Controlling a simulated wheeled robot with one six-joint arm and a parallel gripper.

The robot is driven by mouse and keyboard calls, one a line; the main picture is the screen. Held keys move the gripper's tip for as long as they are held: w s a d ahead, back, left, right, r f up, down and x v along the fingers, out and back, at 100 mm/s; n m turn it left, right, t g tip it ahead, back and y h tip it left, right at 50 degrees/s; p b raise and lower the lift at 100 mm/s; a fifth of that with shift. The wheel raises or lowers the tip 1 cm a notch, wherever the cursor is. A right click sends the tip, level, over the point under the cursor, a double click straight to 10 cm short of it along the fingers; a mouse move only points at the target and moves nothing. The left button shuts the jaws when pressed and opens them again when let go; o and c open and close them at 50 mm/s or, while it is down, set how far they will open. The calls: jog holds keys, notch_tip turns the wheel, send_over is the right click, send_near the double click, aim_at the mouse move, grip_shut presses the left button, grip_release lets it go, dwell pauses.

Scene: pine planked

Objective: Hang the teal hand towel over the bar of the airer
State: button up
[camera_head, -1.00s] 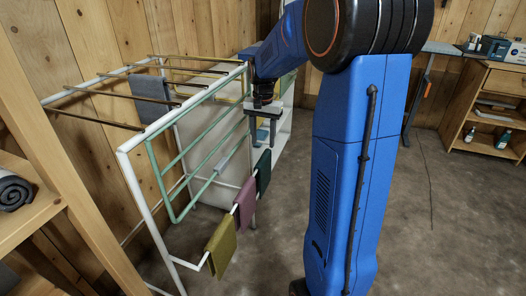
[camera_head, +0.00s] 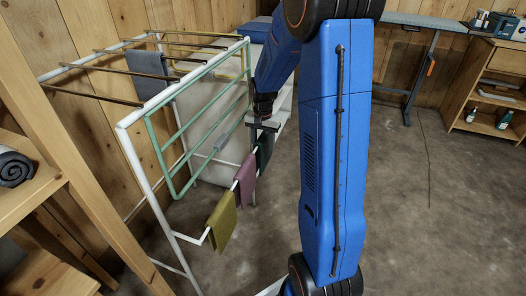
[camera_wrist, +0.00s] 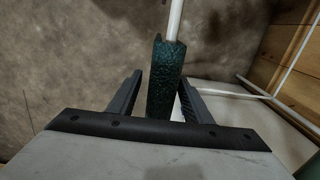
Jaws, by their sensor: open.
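The teal hand towel (camera_head: 264,152) hangs over the low white bar of the airer (camera_head: 127,123), farthest along a row of towels. In the wrist view the towel (camera_wrist: 164,82) is dark teal and lies over the white bar, between the two fingers of my gripper (camera_wrist: 160,92). The fingers are open, one on each side of the towel, with a gap on the left. In the head view my gripper (camera_head: 264,124) is just above the towel and partly hides its top.
A mauve towel (camera_head: 245,180) and an olive towel (camera_head: 222,220) hang on the same low bar. A grey cloth (camera_head: 147,72) hangs on the upper rails.

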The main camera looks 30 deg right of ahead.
jog(key=shift+f, duration=1.15)
